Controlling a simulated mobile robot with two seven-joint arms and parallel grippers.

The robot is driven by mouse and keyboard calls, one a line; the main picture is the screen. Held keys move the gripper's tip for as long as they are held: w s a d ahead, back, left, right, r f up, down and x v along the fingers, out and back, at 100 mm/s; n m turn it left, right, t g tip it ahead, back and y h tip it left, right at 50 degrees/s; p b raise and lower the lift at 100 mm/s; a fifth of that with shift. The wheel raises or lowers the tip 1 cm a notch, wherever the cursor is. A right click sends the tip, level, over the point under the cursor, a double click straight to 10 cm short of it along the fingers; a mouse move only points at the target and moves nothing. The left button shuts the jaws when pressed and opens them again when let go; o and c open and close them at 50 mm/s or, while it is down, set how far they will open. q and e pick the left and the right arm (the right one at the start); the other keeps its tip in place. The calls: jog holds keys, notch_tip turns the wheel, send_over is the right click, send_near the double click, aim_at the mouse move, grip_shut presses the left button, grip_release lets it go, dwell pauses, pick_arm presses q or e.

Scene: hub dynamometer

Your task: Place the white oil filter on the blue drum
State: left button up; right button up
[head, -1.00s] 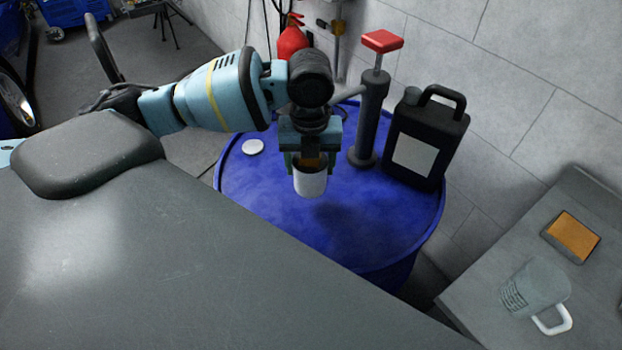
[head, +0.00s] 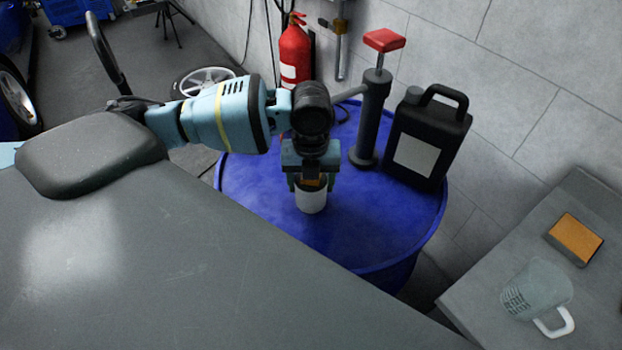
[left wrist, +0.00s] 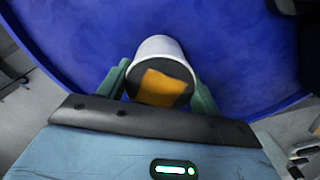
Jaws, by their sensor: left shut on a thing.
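The white oil filter (head: 311,199) is a white cylinder with a dark top and an orange patch. My left gripper (head: 311,184) is shut on it from above, fingers on both sides, and it is upright. The filter is over the middle of the blue drum's top (head: 262,205); its lower end looks at or very near the surface, but I cannot tell if it touches. In the left wrist view the filter (left wrist: 163,52) sits between the green fingers, with the blue drum top (left wrist: 235,45) behind it. My right gripper is not in view.
A hand pump with a red top (head: 370,120) and a black jug (head: 427,138) stand at the drum's back right. A red fire extinguisher (head: 295,55) is by the wall. A grey bench at right holds a glass mug (head: 537,290). The drum's front right is clear.

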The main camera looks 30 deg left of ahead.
pick_arm(q)
jog(key=o, duration=1.2)
jog(key=shift+r, duration=0.15)
notch_tip(320, 180, up, 12)
jog(key=shift+p, duration=0.3)
